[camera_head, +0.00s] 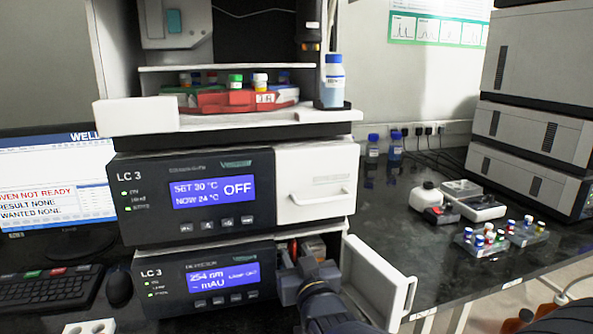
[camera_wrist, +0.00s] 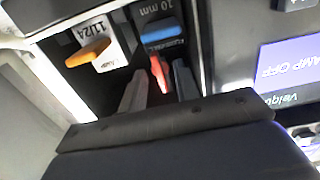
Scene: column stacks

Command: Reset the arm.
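My gripper (camera_head: 294,262) reaches into the open bay of the lower LC 3 unit (camera_head: 205,282). In the wrist view its two fingers (camera_wrist: 160,90) are apart, with a narrow red part (camera_wrist: 159,72) showing between them and a visible gap to each finger. The gripper is open. Deeper in the bay are a white block marked 11/24 with an orange tab (camera_wrist: 88,53) and a dark block marked 10 mm with a blue tab (camera_wrist: 161,35). The small white door (camera_head: 378,280) stands open to the right of my arm.
The upper LC 3 unit (camera_head: 195,195) reads OFF, its drawer (camera_head: 318,183) shut. A blue-capped bottle (camera_head: 333,85) and a vial tray (camera_head: 230,100) stand on top. Vial racks (camera_head: 487,243) lie right on the dark bench; a keyboard (camera_head: 48,290) and mouse are left.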

